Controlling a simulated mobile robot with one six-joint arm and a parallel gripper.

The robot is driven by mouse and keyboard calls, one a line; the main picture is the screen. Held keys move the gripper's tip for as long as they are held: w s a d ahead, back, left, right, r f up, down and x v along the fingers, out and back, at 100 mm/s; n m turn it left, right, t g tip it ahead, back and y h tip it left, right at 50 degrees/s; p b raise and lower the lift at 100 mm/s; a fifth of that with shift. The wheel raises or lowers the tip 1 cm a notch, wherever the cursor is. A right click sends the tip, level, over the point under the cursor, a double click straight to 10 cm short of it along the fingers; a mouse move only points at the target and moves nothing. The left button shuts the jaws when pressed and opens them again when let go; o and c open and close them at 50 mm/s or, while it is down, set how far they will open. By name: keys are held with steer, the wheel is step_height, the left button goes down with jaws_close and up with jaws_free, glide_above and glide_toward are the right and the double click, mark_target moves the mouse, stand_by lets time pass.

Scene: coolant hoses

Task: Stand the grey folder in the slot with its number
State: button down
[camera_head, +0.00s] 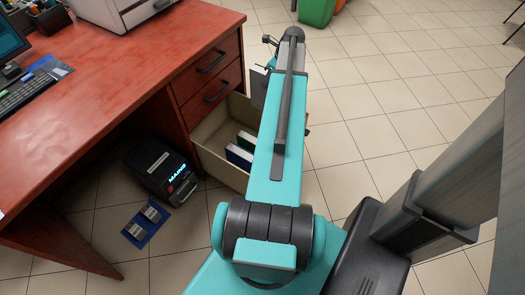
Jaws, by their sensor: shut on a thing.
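My gripper (269,64) is mostly hidden behind my teal arm, above the back of the open drawer. It is shut on a flat grey piece, which looks like the grey folder (258,88). Only a narrow strip of the folder shows left of the arm, hanging roughly upright. The open drawer (213,157) of the red desk holds a blue folder (238,156) and a green folder (247,140), standing towards its front. My arm covers the drawer's right part. I cannot make out slots or numbers.
The red wooden desk (130,70) fills the left, with a keyboard (28,92) and a printer (125,12) on top. A black machine (160,168) and a blue item (146,223) are on the floor beneath. A green bin (316,12) stands behind. Tiled floor at right is clear.

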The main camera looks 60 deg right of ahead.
step_height(320, 180, down, 22)
steer(key=b, duration=2)
steer(key=shift+w+b, duration=0.4)
steer(key=shift+w, duration=0.05)
steer(key=shift+f+b, duration=1.15)
steer(key=shift+f, duration=1.3)
steer(key=shift+f+b, duration=1.2)
steer(key=shift+f, duration=1.25)
steer(key=c, duration=1.2)
jaws_free()
steer(key=shift+f, duration=0.15)
